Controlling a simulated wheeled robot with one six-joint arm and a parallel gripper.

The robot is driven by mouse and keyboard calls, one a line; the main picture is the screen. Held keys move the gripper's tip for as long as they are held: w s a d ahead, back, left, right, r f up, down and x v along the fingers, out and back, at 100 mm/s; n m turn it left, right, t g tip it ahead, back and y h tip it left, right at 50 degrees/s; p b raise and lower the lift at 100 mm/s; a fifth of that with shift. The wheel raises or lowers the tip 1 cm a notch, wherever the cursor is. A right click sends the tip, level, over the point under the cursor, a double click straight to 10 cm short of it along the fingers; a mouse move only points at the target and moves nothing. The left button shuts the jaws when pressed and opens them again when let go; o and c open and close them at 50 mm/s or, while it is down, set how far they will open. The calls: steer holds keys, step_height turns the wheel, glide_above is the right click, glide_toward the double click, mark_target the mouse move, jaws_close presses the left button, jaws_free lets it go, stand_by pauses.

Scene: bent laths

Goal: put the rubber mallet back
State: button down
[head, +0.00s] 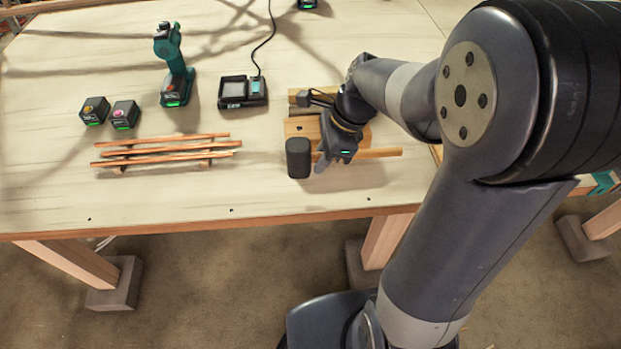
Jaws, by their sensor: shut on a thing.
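The rubber mallet has a black head (298,158) and a pale wooden handle that runs to the right. It is over the front part of the workbench, in the head view. My gripper (323,160) is shut on the handle just right of the head. The gripper hides part of the handle. I cannot tell whether the mallet touches the bench top or is held a little above it. A wooden block or fixture (298,129) lies just behind the mallet, partly hidden by my gripper and wrist.
Thin wooden laths (165,152) lie on supports at the left. A green cordless drill (172,62), two small batteries (95,111) and a corded charger (243,92) stand behind. The workbench (60,185) is bare at the front left; its front edge is near the mallet.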

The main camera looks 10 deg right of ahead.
mark_target(314, 185)
steer(key=shift+f, duration=2.65)
steer(key=shift+f+b, duration=0.2)
steer(key=shift+b, duration=0.1)
steer(key=c, duration=1.4)
jaws_free()
steer(key=shift+o, duration=0.2)
steer(key=shift+r, duration=0.1)
steer(key=p+v, duration=0.1)
steer(key=v, duration=1.1)
steer(key=shift+r, duration=0.1)
